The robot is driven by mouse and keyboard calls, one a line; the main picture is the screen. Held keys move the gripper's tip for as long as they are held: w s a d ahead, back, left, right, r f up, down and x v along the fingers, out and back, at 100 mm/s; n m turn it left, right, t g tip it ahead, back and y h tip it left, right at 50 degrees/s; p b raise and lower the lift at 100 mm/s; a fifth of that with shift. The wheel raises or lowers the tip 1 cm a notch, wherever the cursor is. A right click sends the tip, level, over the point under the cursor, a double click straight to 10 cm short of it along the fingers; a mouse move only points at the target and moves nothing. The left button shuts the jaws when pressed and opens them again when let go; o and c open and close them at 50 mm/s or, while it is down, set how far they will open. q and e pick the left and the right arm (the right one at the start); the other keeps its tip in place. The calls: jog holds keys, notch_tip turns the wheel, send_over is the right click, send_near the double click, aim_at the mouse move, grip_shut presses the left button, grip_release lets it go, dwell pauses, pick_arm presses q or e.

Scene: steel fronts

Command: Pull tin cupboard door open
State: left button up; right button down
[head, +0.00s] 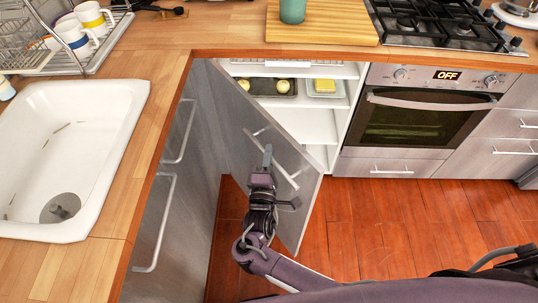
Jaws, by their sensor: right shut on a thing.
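The tin cupboard door (306,178) is a grey brushed-metal panel below the counter corner. It stands partly open, swung out from the shelves. A slim bar handle (291,179) runs across its outer face. My right gripper (267,160) is at the handle, shut on it, with its arm coming up from the bottom of the view. The fingers hide the middle of the bar. Behind the door the white cupboard interior (318,125) shows, with a dark tray (270,87) holding two pale round things and a dish with a yellow block (325,86). My left gripper is not in view.
The oven (415,120) and a drawer below it stand right of the cupboard. Sink-side fronts with bar handles (158,220) stand close on the left. The wooden floor (400,220) is clear right of the door.

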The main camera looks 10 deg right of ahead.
jog(key=c, duration=1.4)
grip_release()
jog(key=shift+d, duration=0.15)
jog(key=shift+c, duration=0.2)
jog(key=shift+s+f, duration=0.1)
jog(key=shift+s, duration=0.15)
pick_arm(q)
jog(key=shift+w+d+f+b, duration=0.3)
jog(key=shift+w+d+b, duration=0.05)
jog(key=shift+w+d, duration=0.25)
pick_arm(e)
jog(key=v, duration=0.7)
